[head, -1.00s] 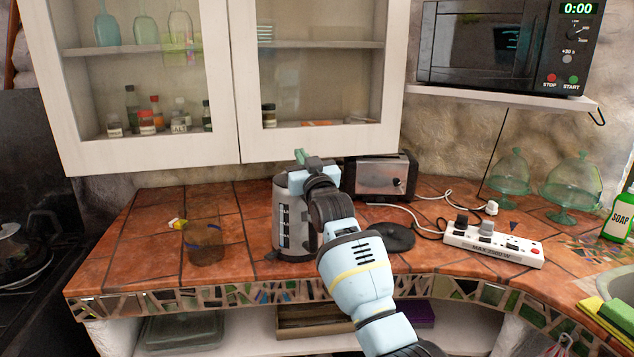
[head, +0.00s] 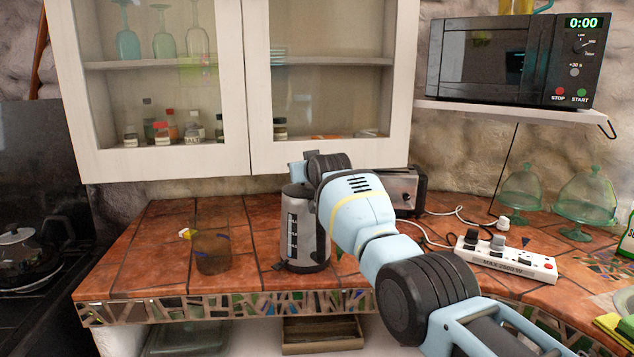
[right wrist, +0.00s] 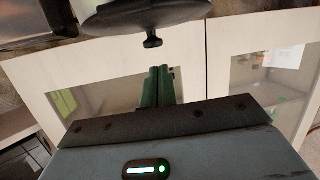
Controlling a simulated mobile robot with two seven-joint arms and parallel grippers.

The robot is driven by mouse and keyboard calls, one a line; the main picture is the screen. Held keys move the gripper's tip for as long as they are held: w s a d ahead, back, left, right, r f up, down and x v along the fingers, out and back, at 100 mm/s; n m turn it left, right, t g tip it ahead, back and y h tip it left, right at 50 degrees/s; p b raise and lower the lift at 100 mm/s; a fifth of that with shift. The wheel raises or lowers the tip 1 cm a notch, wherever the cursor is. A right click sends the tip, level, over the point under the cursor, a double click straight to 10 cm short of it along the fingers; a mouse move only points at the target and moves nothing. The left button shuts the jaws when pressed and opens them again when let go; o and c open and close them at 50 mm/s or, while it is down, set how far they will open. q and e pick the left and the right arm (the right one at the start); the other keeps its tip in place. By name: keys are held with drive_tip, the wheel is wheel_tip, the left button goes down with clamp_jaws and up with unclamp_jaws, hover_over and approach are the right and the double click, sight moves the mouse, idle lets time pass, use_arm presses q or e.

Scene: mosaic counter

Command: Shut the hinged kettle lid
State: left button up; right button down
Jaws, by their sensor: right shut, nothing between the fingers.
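The grey metal kettle (head: 303,240) stands on the tiled counter, its right side and part of its top hidden by my right arm. Its dark lid (right wrist: 150,19) with a small knob shows at the edge of the right wrist view, which is upside down. The lid looks roughly level there; I cannot tell whether it is fully seated. My right gripper (head: 297,166) is above the kettle's top in the head view. Its green fingers (right wrist: 158,87) are shut and empty, apart from the lid's knob in the wrist view. My left gripper is not in view.
A toaster (head: 402,186) stands behind my right arm. A power strip (head: 505,258) with cables lies to the right, and a transparent cup (head: 212,255) to the left. The wall cabinet (head: 330,158) hangs close above and behind the kettle.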

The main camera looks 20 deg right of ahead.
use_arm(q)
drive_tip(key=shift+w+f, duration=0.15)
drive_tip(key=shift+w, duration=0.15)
use_arm(e)
drive_tip(key=shift+w+f, duration=0.4)
drive_tip(key=shift+w, duration=0.1)
